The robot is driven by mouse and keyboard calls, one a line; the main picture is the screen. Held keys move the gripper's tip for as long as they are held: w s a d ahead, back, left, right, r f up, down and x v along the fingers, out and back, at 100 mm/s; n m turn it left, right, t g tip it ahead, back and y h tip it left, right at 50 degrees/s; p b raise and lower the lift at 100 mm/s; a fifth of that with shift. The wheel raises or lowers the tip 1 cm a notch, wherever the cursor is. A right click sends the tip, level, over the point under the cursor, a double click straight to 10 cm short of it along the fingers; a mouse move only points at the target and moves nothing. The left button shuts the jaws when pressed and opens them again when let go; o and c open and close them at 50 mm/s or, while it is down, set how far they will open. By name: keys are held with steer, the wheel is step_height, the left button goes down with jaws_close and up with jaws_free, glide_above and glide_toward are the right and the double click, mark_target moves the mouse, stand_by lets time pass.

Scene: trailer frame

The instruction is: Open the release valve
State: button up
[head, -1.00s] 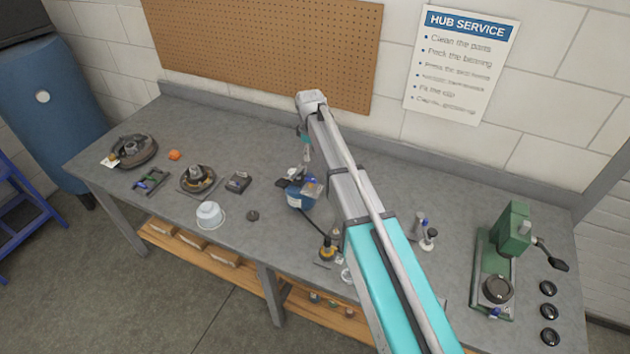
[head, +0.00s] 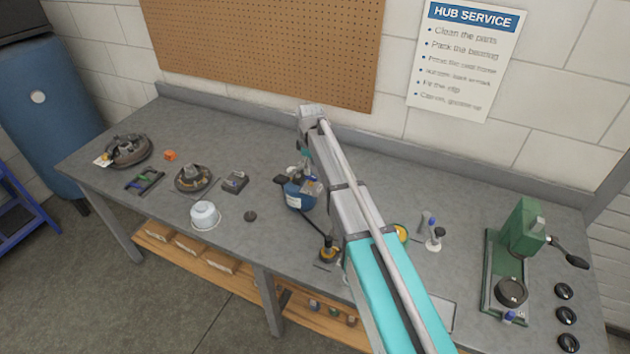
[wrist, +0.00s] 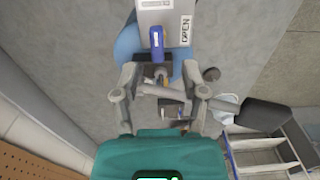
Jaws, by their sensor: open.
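A blue pump (head: 294,199) with a white label stands on the bench, partly hidden by my arm in the head view. In the wrist view, its blue body (wrist: 128,42) shows behind a grey plate (wrist: 180,25) marked OPEN. A small blue lever (wrist: 157,43), which looks like the release valve, lies over the plate's lower edge, with a brass fitting (wrist: 159,72) below it. My gripper (wrist: 159,78) is open, one finger on each side of the fitting. I cannot tell whether either finger touches it. In the head view my gripper (head: 304,171) is just above the pump.
A black handle (wrist: 265,114) sticks out to the right in the wrist view. A green press (head: 515,260) stands at the right. The bench behind the pump is mostly clear.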

mark_target(311, 177)
steer(key=shift+f+b, duration=1.9)
steer(key=shift+f, duration=0.25)
steer(key=shift+c, duration=0.3)
